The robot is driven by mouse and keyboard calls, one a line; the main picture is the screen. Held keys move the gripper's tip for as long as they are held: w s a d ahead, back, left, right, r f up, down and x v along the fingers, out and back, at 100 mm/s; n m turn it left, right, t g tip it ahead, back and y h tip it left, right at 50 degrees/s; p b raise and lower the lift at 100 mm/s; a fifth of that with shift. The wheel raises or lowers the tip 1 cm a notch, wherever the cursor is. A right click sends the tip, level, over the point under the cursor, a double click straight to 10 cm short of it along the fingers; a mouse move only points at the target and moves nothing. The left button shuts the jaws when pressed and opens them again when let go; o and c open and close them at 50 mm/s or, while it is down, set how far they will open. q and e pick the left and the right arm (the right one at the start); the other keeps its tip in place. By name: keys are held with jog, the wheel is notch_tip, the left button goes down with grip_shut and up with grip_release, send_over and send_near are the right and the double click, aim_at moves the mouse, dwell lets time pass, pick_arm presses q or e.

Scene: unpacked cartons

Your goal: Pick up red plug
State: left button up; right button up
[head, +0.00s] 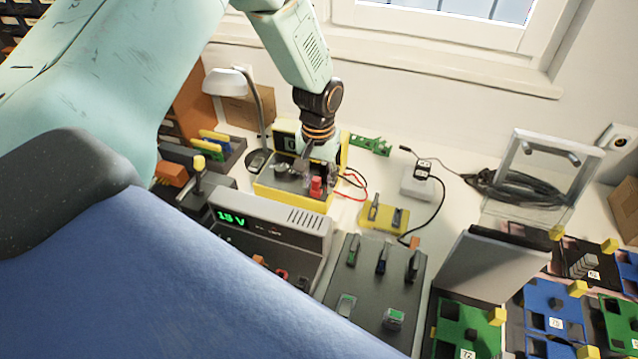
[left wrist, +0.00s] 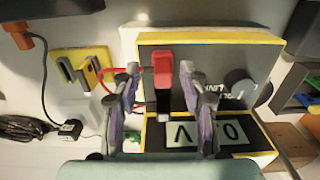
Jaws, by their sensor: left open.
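The red plug (head: 316,187) stands on the grey panel of a yellow-edged meter box (head: 284,200). In the left wrist view the red plug (left wrist: 163,70) shows between the two fingers of my left gripper (left wrist: 159,76), with a gap on either side. The meter box (left wrist: 212,38) fills the middle of that view, with its display and a grey knob. In the head view my left gripper (head: 317,162) points down over the box, right at the plug, and is open. Its fingertips are small and partly hidden there. My right gripper is in neither view.
A desk lamp (head: 232,84) stands behind left. A grey panel (head: 372,290) with clips lies in front.

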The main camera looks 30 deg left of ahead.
pick_arm(q)
jog(key=shift+s+a+r, duration=0.15)
jog(key=shift+s+r, duration=0.1)
jog(key=shift+s, duration=0.2)
jog(key=shift+s+r, duration=0.1)
jog(key=shift+c, duration=0.6)
jog(key=shift+w+f, duration=0.3)
jog(key=shift+w, duration=0.25)
jog(key=c, duration=0.6)
jog(key=shift+s+r, duration=0.15)
jog(key=shift+s, duration=0.25)
grip_shut()
jog(key=shift+w, duration=0.1)
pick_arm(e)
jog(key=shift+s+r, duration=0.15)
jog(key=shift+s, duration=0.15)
pick_arm(q)
jog(key=shift+w, duration=0.1)
